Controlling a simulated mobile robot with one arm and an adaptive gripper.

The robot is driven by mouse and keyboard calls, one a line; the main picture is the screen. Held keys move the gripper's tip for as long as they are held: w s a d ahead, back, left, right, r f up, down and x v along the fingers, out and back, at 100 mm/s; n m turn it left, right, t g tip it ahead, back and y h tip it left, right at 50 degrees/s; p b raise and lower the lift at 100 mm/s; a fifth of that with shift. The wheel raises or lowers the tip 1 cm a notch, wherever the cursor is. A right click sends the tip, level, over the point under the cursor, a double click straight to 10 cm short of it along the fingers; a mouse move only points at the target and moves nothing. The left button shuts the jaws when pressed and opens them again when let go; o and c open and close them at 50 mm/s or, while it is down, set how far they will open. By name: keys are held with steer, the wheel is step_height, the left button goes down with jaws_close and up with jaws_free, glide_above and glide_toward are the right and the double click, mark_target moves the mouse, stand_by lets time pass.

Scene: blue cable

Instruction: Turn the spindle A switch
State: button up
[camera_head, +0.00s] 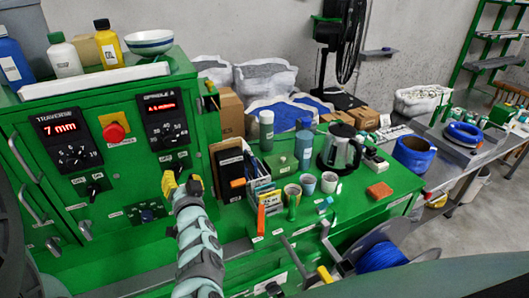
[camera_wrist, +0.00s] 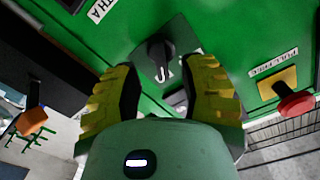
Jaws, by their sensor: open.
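The green control panel (camera_head: 130,180) has a SPINDLE A display (camera_head: 160,107) with a numbered dial (camera_head: 168,132) below it. In the wrist view a black rotary switch (camera_wrist: 158,52) sits on a dark plate with pale markings, just beyond my fingertips. It appears to be the spindle A switch; in the head view my gripper hides that spot. My gripper (camera_head: 182,184) is in front of the panel, below the dial. In the wrist view its two yellow fingers (camera_wrist: 162,68) are apart, one to each side of the switch, with nothing between them. Contact cannot be told.
A red push button (camera_head: 114,131) sits left of the SPINDLE A display; it also shows in the wrist view (camera_wrist: 296,103). A TRAVERSE display (camera_head: 62,128) and a small black switch (camera_head: 95,189) are further left.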

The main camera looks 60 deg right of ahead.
mark_target(179, 173)
steer(key=shift+w+d+r, duration=0.15)
steer(key=shift+w+d, duration=0.05)
steer(key=shift+w, duration=0.25)
steer(key=shift+p+x, duration=0.5)
steer(key=shift+x, duration=0.3)
steer(key=shift+w+d, duration=0.3)
steer(key=shift+w, duration=0.3)
steer(key=shift+o, duration=0.2)
jaws_close()
